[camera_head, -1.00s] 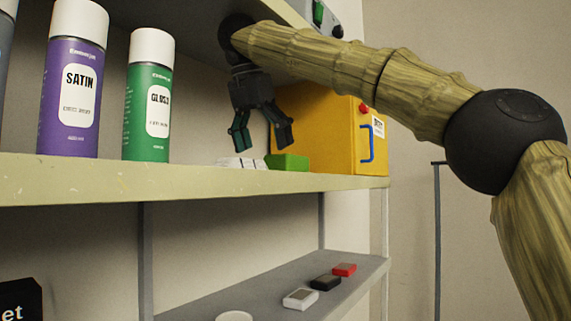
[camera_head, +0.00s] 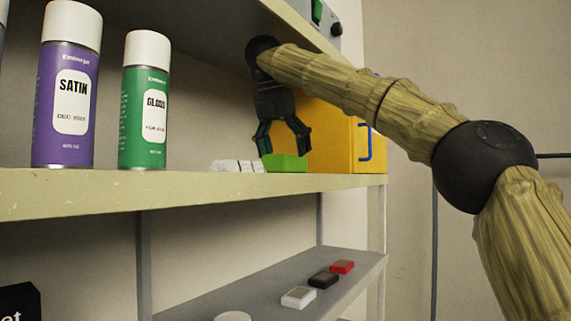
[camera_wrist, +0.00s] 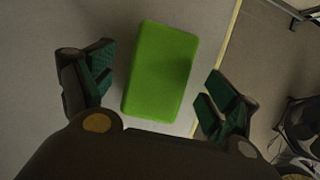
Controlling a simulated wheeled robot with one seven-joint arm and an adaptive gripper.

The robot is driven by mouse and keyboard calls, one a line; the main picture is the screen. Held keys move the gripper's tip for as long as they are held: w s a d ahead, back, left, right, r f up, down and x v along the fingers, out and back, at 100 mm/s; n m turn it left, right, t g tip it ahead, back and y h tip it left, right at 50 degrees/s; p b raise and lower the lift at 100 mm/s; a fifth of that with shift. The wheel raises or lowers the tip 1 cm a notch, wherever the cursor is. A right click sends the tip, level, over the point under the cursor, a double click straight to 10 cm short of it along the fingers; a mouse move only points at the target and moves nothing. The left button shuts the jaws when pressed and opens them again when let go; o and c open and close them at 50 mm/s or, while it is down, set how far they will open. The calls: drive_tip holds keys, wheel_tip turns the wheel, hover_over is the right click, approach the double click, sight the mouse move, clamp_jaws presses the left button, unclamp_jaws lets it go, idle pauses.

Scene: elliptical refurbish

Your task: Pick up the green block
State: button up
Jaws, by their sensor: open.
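The green block (camera_head: 285,163) lies flat on the upper shelf (camera_head: 190,190), near its front edge. My gripper (camera_head: 283,150) hangs just above the block, pointing down with its fingers spread and nothing held. In the wrist view the green block (camera_wrist: 160,72) lies between the two open fingers of my gripper (camera_wrist: 155,95), nearer the left and middle, with a gap on each side. The block's long side runs roughly along the view's vertical, slightly tilted.
White blocks (camera_head: 238,166) lie just left of the green block. A yellow box (camera_head: 335,135) stands behind and to the right. A green gloss can (camera_head: 143,115) and a purple satin can (camera_head: 66,100) stand at left. A higher shelf is overhead.

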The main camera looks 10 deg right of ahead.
drive_tip(key=shift+x, duration=1.25)
drive_tip(key=shift+s+a, duration=0.1)
drive_tip(key=shift+f+b, duration=0.2)
drive_tip(key=shift+b, duration=0.1)
drive_tip(key=c, duration=1.1)
